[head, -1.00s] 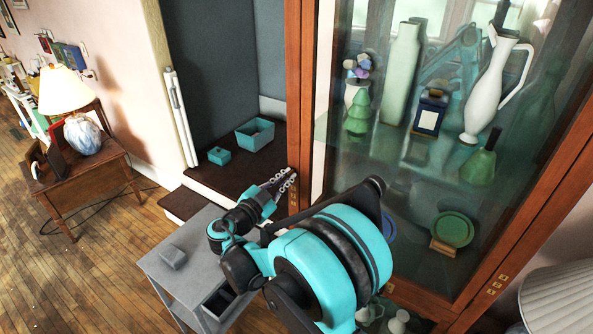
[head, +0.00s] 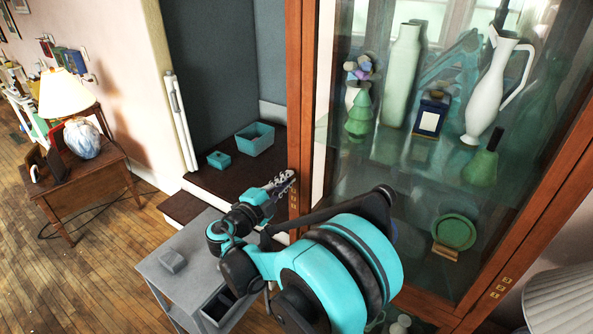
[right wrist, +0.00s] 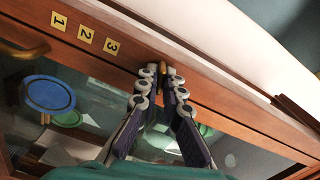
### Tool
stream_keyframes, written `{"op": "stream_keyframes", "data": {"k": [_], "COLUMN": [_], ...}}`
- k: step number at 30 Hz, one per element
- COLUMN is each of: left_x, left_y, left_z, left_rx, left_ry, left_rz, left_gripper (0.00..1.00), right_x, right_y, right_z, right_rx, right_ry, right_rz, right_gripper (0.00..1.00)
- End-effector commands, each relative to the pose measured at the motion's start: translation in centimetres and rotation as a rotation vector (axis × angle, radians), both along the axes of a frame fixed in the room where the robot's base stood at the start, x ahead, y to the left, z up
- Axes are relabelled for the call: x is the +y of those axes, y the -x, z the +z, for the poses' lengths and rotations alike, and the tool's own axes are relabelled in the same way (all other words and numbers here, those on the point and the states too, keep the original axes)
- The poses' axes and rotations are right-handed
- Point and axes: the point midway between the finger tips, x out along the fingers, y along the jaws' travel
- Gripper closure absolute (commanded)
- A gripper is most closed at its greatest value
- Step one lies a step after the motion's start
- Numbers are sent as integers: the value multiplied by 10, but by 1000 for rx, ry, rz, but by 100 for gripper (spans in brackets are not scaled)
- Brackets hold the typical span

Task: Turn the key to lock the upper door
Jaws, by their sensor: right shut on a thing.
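The upper door of the cabinet has a wooden frame (head: 301,90) around a large glass pane and looks closed. My right gripper (head: 288,181) is at the lower left part of this frame. In the right wrist view its fingers (right wrist: 164,82) are shut on a small brass-coloured piece, the key (right wrist: 163,88), at the wooden rail. Most of the key is hidden between the fingers, so I cannot tell its turn angle or see the keyhole. My left gripper is not in view.
Behind the glass stand a white jug (head: 490,90), a pale green vase (head: 403,75) and a green plate (head: 455,231). Number plates (right wrist: 86,34) and a brass handle (right wrist: 25,50) sit on the wood. A grey cart (head: 165,285) stands below my right arm.

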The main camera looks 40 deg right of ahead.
Motion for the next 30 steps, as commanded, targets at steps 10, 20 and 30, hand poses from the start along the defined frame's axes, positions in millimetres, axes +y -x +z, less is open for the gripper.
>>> {"op": "stream_keyframes", "data": {"k": [10,20,30], "left_x": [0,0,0], "left_y": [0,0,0], "left_z": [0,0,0], "left_rx": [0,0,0], "left_ry": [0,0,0], "left_rz": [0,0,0], "left_gripper": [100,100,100], "right_x": [-1,0,17], "right_y": [-1,0,5], "right_z": [2,1,1], "right_rx": [0,1,1], "right_ry": [6,4,3], "right_rz": [-1,0,4], "right_gripper": [81,57,57]}}
